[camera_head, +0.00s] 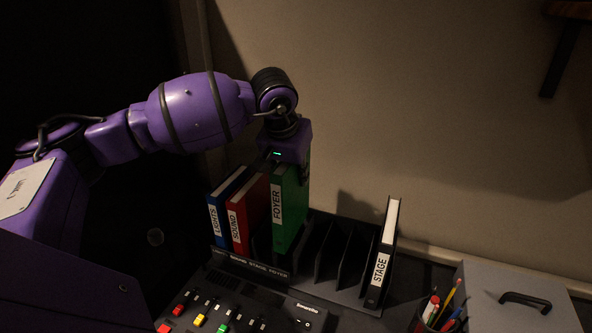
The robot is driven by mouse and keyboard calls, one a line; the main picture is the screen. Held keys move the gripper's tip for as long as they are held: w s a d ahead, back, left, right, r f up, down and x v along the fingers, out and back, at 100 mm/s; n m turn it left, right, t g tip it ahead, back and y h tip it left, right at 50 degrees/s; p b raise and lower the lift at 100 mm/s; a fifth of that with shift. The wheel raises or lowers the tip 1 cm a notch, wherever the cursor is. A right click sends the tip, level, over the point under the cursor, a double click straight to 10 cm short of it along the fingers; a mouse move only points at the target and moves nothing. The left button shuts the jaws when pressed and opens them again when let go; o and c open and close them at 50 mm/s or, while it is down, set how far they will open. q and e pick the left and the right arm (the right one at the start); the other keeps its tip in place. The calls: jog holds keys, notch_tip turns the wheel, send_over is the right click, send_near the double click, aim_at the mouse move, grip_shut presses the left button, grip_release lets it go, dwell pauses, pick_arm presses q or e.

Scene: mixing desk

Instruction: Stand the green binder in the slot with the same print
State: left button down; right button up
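The green binder (290,215), with a white FOYER label on its spine, is upright over the dark slotted rack (345,291). Its lower end looks a little raised between the rack's dividers; whether it touches the rack floor is hard to tell. My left gripper (298,164) comes down from above onto the binder's top edge and appears shut on it; the fingertips are mostly hidden. Print on the rack's front strip (254,267) reads SOUND, STAGE and FOYER, with the left end hard to read. My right gripper is not in view.
A blue LIGHTS binder (218,229) and a red SOUND binder (247,210) stand to the left. A black STAGE binder (378,275) stands at the rack's right. Empty slots lie between. A mixing desk (247,308), pen cup (431,318) and grey case (500,305) are in front.

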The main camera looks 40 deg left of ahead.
pick_arm(q)
notch_tip(320, 180, down, 2)
jog(key=shift+f+b, duration=0.15)
jog(key=shift+b, duration=0.25)
notch_tip(320, 180, down, 2)
jog(key=shift+b, duration=0.4)
jog(key=shift+f+b, duration=0.5)
jog(key=shift+f, duration=0.75)
jog(key=shift+f+b, duration=0.6)
jog(key=shift+f, duration=0.95)
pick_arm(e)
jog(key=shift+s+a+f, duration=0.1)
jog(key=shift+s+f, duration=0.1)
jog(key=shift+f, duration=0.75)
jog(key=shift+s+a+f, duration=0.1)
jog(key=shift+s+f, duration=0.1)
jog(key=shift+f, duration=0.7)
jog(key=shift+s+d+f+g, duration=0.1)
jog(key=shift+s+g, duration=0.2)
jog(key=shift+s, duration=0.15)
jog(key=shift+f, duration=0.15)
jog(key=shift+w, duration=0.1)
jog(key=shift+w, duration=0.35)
